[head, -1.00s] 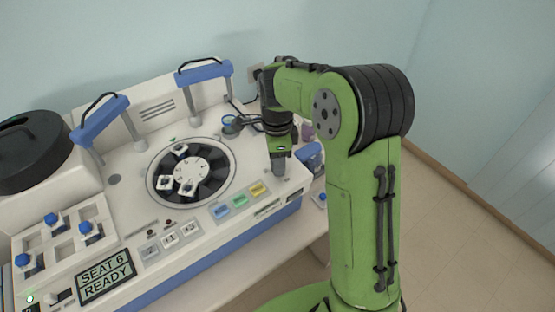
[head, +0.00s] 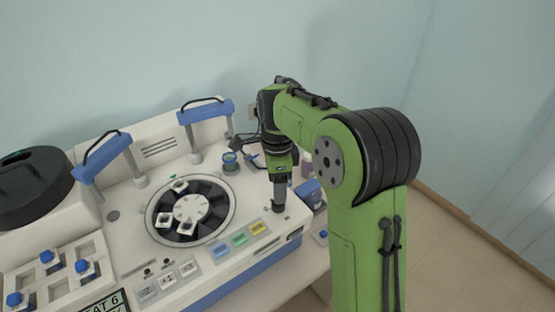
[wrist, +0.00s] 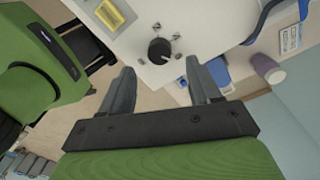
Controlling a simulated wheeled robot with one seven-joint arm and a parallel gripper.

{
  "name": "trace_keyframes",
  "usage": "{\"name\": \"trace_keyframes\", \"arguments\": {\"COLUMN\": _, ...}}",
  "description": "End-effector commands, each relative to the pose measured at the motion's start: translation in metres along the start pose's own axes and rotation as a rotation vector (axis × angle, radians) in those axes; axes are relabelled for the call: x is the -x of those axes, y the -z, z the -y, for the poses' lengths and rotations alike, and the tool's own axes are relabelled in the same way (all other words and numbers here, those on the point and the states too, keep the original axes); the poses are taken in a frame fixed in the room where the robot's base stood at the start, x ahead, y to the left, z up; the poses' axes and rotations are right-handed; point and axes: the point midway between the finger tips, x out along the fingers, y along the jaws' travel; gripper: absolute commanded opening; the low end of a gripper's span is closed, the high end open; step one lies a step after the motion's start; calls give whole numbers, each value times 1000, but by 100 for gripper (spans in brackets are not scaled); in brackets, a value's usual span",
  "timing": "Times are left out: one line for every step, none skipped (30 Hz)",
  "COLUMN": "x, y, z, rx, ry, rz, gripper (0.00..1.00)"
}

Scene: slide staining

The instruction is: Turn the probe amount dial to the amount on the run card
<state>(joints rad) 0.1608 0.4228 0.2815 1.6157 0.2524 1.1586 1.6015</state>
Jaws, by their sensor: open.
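The probe amount dial (wrist: 159,51) is a round black knob on the white machine top, with small marks around it. In the wrist view it sits just beyond my fingertips, roughly between them. My gripper (wrist: 160,68) is open and empty, with a finger either side of the dial's line; I cannot tell how far above it the tips are. In the head view my gripper (head: 278,205) points down at the right end of the machine (head: 120,210), hiding most of the dial. A small white and blue card (wrist: 291,38) shows in the wrist view; its text is unreadable.
Blue, green and yellow buttons (head: 239,239) lie left of my gripper. A carousel (head: 191,210) with several white pieces is further left. A blue container (head: 308,194) and a purple cup (wrist: 268,68) stand close on the right.

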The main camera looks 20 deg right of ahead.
Motion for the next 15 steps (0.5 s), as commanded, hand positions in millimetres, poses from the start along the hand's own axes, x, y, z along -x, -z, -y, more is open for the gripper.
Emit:
{"name": "trace_keyframes", "arguments": {"x": 18, "y": -1, "z": 1, "rx": 1, "ry": 7, "rz": 0, "gripper": 62}}
{"name": "trace_keyframes", "arguments": {"x": 27, "y": -1, "z": 1, "rx": 0, "ry": 6, "rz": 0, "gripper": 62}}
{"name": "trace_keyframes", "arguments": {"x": 38, "y": -1, "z": 1, "rx": 1, "ry": 6, "rz": 0, "gripper": 62}}
{"name": "trace_keyframes", "arguments": {"x": 47, "y": -1, "z": 1, "rx": 1, "ry": 5, "rz": 0, "gripper": 62}}
{"name": "trace_keyframes", "arguments": {"x": 56, "y": -1, "z": 0, "rx": 0, "ry": 5, "rz": 0, "gripper": 62}}
{"name": "trace_keyframes", "arguments": {"x": 66, "y": -1, "z": 0, "rx": 1, "ry": 4, "rz": 0, "gripper": 62}}
{"name": "trace_keyframes", "arguments": {"x": 74, "y": -1, "z": 1, "rx": 1, "ry": 5, "rz": 0, "gripper": 62}}
{"name": "trace_keyframes", "arguments": {"x": 80, "y": -1, "z": 0, "rx": 0, "ry": 4, "rz": 0, "gripper": 62}}
{"name": "trace_keyframes", "arguments": {"x": 88, "y": -1, "z": 0, "rx": 2, "ry": 2, "rz": 0, "gripper": 62}}
{"name": "trace_keyframes", "arguments": {"x": 93, "y": -1, "z": 0, "rx": 1, "ry": 3, "rz": 0, "gripper": 62}}
{"name": "trace_keyframes", "arguments": {"x": 97, "y": 0, "z": 0, "rx": 0, "ry": 1, "rz": -1, "gripper": 62}}
{"name": "trace_keyframes", "arguments": {"x": 101, "y": -1, "z": 0, "rx": 0, "ry": 2, "rz": -1, "gripper": 62}}
{"name": "trace_keyframes", "arguments": {"x": 103, "y": 0, "z": 0, "rx": 0, "ry": 1, "rz": -1, "gripper": 62}}
{"name": "trace_keyframes", "arguments": {"x": 104, "y": 0, "z": 0, "rx": 0, "ry": -1, "rz": -1, "gripper": 62}}
{"name": "trace_keyframes", "arguments": {"x": 106, "y": 0, "z": 0, "rx": -1, "ry": -1, "rz": -1, "gripper": 62}}
